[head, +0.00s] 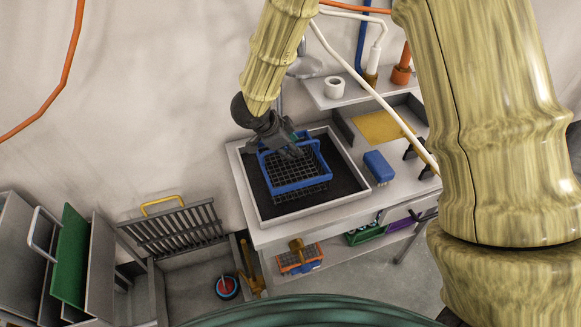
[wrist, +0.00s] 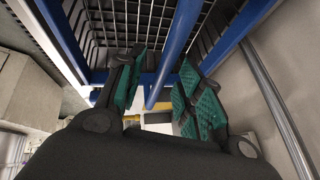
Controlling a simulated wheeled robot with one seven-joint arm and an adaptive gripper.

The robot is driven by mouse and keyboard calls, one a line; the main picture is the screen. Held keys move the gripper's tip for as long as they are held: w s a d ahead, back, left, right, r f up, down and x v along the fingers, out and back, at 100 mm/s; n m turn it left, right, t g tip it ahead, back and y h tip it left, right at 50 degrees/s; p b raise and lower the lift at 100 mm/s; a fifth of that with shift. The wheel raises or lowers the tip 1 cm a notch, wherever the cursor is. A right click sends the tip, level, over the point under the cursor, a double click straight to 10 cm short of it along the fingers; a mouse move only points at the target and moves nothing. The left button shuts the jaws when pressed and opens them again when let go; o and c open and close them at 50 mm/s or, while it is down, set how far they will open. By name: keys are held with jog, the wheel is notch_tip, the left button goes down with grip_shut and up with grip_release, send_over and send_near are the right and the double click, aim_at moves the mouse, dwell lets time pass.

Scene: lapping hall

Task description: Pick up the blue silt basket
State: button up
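The blue silt basket (head: 300,184) has a blue frame and dark mesh. In the head view it is in the pale-rimmed, dark-floored tray (head: 247,196) on the bench; I cannot tell whether it touches the floor. My gripper (head: 291,152) reaches down over the basket's far side from the upper left. In the wrist view my gripper (wrist: 160,68) has its two green-padded fingers apart. A blue bar of the basket (wrist: 178,45) runs between them, with gaps visible on both sides. The mesh shows beyond the fingers. Part of the basket's far side is hidden by my gripper in the head view.
A shelf behind holds a white roll (head: 334,87) and an orange bottle (head: 402,66). A slatted rack (head: 178,230) stands at left. The bench's lower shelf holds an orange-and-blue item (head: 299,262).

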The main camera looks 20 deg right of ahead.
jog(key=shift+d+f, duration=0.15)
jog(key=shift+f, duration=0.25)
dwell(0.6)
grip_shut()
dwell(0.4)
